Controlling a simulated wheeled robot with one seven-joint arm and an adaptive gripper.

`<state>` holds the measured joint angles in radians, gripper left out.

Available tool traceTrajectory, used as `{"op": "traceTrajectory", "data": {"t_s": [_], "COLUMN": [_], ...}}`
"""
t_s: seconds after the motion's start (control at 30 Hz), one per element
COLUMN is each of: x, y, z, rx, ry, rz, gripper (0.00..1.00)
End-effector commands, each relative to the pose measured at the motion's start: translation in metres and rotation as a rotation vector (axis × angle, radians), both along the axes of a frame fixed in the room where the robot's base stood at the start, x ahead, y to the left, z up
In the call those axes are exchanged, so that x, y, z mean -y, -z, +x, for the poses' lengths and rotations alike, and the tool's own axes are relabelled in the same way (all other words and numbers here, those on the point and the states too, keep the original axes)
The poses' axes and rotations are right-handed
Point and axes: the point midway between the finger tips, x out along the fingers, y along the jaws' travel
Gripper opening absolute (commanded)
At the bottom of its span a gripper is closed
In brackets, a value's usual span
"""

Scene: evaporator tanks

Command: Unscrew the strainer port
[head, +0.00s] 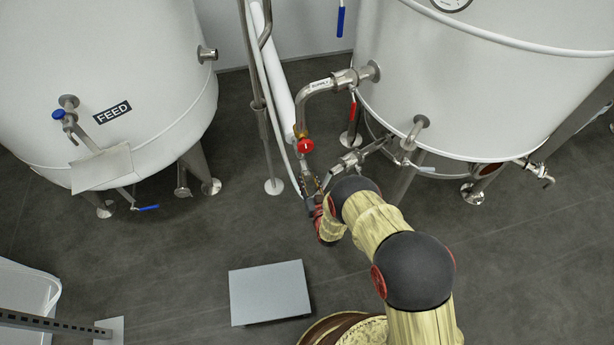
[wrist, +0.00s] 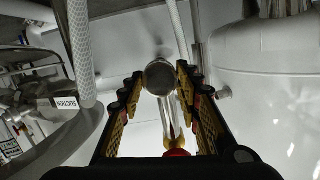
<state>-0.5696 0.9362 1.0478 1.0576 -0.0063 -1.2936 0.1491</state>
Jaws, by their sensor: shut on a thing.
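The strainer port shows in the wrist view as a round, dull metal cap (wrist: 158,78) seen end-on. It sits between the two fingertips of my gripper (wrist: 160,80). The black and yellow fingers close on the cap from its left and right sides. In the head view my gripper (head: 311,186) is at the lower end of the piping between the two tanks, below a red knob (head: 306,146). The port itself is too small and covered to make out there. I cannot tell how far the cap is turned.
The white FEED tank (head: 105,85) stands left and another white tank (head: 480,85) stands right. A metal valve pipe (head: 350,160) lies right of my gripper. Thin upright pipes (head: 262,110) stand to the left.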

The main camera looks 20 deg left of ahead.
Motion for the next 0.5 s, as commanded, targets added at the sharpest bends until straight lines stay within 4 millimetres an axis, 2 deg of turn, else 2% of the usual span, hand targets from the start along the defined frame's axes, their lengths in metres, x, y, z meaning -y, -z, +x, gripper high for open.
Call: {"op": "traceTrajectory", "data": {"t_s": [0.03,0.4,0.5], "x": [-0.0014,-0.001,-0.0019], "y": [0.0048,0.0042,0.0044], "z": [-0.0046,-0.0043,-0.0046], "rx": [0.006,0.024,0.059], "ry": [-0.007,-0.007,-0.008], "rz": [-0.027,-0.056,-0.111], "gripper": [0.0,0.0,0.0]}}
